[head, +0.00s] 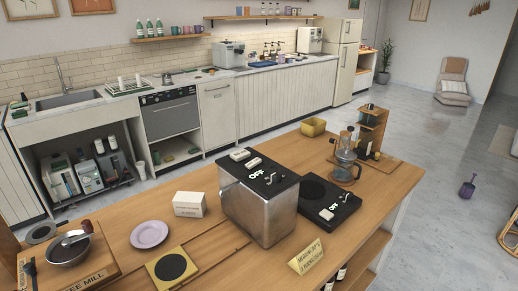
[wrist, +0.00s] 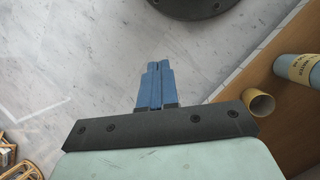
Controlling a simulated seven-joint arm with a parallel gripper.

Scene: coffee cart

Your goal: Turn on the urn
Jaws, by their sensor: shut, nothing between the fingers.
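The urn (head: 258,212) is a silver box with a black top, standing on the wooden counter in the head view. A white "OFF" label (head: 257,174) shows on its top, with small dark knobs beside it and two pale blocks at the back of the top. My gripper (wrist: 154,66) shows only in the wrist view. Its blue fingers are together, with nothing between them, above the pale marble-like floor. The urn is not in the wrist view.
A black hot plate (head: 329,200), also marked "OFF", sits right of the urn, with a glass pot (head: 345,165) behind it. A yellow sign (head: 306,257) stands in front. A purple plate (head: 149,235) and white box (head: 189,204) lie left. The wrist view shows a wooden shelf edge with a grey cylinder (wrist: 298,68).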

